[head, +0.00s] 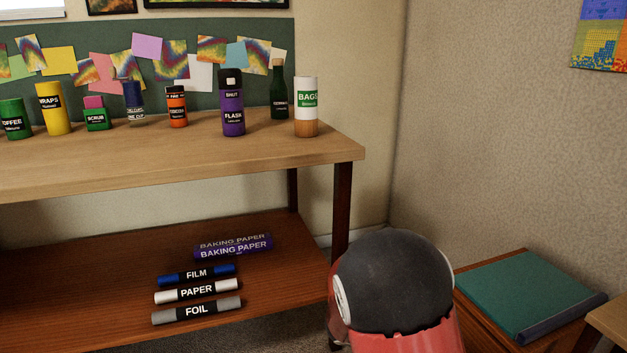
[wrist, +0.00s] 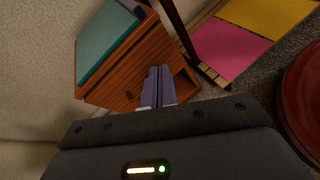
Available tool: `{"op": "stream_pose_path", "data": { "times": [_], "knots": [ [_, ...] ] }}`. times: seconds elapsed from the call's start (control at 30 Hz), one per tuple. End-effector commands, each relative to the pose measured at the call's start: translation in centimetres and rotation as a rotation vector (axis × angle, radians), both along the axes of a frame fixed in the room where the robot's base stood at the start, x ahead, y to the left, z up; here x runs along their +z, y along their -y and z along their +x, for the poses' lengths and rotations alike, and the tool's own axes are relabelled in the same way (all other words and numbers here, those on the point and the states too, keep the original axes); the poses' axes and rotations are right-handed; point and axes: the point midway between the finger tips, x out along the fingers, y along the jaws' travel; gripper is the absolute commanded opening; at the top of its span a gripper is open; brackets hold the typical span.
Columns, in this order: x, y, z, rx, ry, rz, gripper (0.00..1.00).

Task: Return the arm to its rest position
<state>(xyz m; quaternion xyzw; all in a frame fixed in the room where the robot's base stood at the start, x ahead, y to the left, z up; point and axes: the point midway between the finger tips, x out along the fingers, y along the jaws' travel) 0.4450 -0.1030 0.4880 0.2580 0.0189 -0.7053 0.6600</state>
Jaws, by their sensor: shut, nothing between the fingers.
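My gripper (wrist: 158,86) shows in the wrist view, its two fingers together with nothing between them. It points toward a small wooden cabinet (wrist: 118,68) with a teal top; I cannot tell the distance to it. In the head view a rounded black and red part of my arm fills the lower middle right, in front of the shelf's right leg. My gripper is not visible in the head view.
A wooden shelf (head: 180,160) holds several bottles and cans on top and several rolls on its lower board (head: 80,290). The cabinet (head: 485,290) stands by the right wall. The wrist view shows pink (wrist: 228,50) and yellow (wrist: 270,14) panels beside the cabinet.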

Motion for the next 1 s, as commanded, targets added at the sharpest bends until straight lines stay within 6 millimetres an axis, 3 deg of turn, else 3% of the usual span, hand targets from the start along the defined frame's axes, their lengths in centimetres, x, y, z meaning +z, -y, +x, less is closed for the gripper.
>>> {"op": "stream_pose_path", "data": {
  "times": [0.03,0.23,0.5,0.8,1.0],
  "knots": [
    [1.7,0.2,-1.5,-0.068,0.067,0.088,0.00],
    [5.6,-1.0,-6.7,-0.319,0.320,0.420,0.00],
    [11.5,-4.8,-12.2,-0.600,0.684,0.842,0.00],
    [17.4,-9.1,-16.1,-0.791,1.024,1.209,0.00],
    [18.6,-10.3,-16.9,-0.828,1.102,1.296,0.00]
  ]
}}
